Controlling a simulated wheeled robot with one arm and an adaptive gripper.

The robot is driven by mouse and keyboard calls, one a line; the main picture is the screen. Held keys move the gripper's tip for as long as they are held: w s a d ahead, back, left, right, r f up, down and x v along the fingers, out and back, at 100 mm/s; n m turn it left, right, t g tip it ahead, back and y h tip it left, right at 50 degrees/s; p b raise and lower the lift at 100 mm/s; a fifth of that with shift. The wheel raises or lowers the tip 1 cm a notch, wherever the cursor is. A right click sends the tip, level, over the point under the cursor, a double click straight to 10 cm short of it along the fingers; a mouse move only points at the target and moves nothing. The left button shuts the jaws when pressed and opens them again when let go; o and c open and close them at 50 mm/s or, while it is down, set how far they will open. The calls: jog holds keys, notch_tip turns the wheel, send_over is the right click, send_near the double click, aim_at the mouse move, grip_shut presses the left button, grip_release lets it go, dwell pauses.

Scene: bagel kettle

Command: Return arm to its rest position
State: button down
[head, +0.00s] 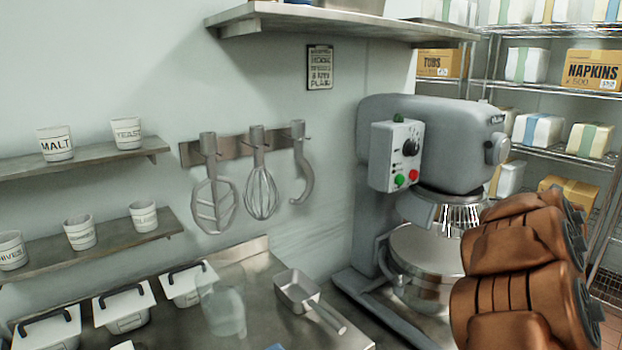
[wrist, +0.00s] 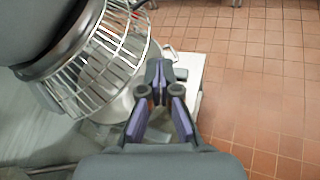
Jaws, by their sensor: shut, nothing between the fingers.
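My gripper (wrist: 160,75) shows in the wrist view with its dark and purple fingers together at the tips and nothing between them. It is beside the grey stand mixer's wire bowl guard (wrist: 112,55), over the mixer's light base and the edge of the tiled floor. In the head view my brown jointed arm fills the lower right, in front of the mixer (head: 425,140). The gripper itself cannot be made out there. The arm hides part of the mixer's steel bowl (head: 415,262).
A steel counter (head: 255,290) holds a square scoop (head: 300,290) and several lidded tubs. Small shelves with labelled cups and a rack (head: 235,147) of mixer tools are on the wall. Wire shelving with boxes (head: 592,70) stands at the right. Tiled floor (wrist: 255,80) is clear right of the gripper.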

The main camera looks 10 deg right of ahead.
jog(key=s+a+r+m+g+h, duration=0.2)
jog(key=s+a+r+m, duration=0.1)
jog(key=s+a+m, duration=0.3)
jog(key=s+a+r+m+g+h, duration=0.1)
jog(key=s+a+r+m+g, duration=0.15)
jog(key=m, duration=0.65)
jog(key=s+a+f+m+g+y, duration=0.2)
jog(key=s+a+f, duration=0.4)
jog(key=s+a, duration=0.3)
jog(key=s+a+f+m+g+y, duration=0.3)
jog(key=s+a, duration=0.7)
jog(key=a, duration=0.7)
jog(key=s+a+f+m+g+y, duration=0.2)
jog(key=s+a+f+m+y, duration=0.3)
jog(key=a, duration=0.8)
jog(key=s+f+y, duration=0.1)
jog(key=s+f, duration=0.2)
jog(key=s, duration=0.1)
jog(key=shift+s+a+f+p, duration=0.25)
jog(key=shift+a+f+p, duration=0.05)
jog(key=shift+a+p, duration=0.1)
jog(key=shift+g, duration=0.25)
